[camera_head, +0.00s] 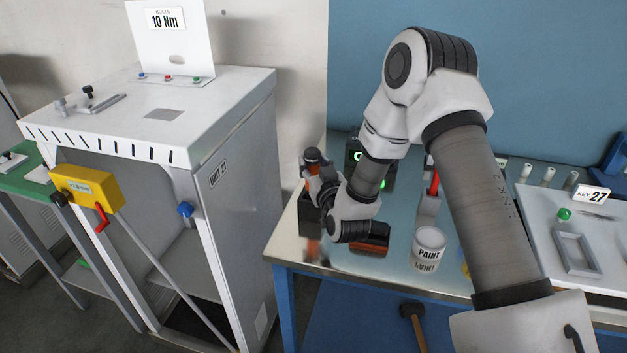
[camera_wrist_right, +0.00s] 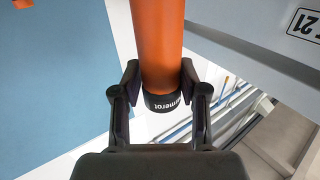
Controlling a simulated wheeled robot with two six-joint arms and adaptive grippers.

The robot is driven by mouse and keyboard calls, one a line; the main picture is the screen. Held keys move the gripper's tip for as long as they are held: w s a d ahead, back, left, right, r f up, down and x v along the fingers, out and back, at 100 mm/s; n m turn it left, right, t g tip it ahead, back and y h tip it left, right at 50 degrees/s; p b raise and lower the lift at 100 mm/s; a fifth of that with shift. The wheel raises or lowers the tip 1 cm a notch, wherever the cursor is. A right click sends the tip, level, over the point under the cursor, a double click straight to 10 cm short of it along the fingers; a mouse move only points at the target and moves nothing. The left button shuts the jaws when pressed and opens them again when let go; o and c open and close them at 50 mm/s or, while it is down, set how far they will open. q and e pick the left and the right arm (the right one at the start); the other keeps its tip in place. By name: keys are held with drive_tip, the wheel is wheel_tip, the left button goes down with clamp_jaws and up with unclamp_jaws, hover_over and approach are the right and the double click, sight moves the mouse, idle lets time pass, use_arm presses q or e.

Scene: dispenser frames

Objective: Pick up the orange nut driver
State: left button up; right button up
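The orange nut driver (camera_head: 311,184) stands near the left edge of the metal bench, its dark end up, at a dark block (camera_head: 308,214). Whether it still sits in the block I cannot tell. In the right wrist view its orange handle (camera_wrist_right: 158,40) ends in a black band with white lettering. My right gripper (camera_head: 318,180) reaches it from the right. My left gripper is not in view.
A paint can (camera_head: 429,246) and a red-handled tool (camera_head: 434,183) stand right of my wrist. The grey cabinet (camera_head: 230,180) stands left of the bench. A white tray (camera_head: 560,215) is at right.

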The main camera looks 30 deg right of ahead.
clamp_jaws()
drive_tip(key=shift+w, duration=0.2)
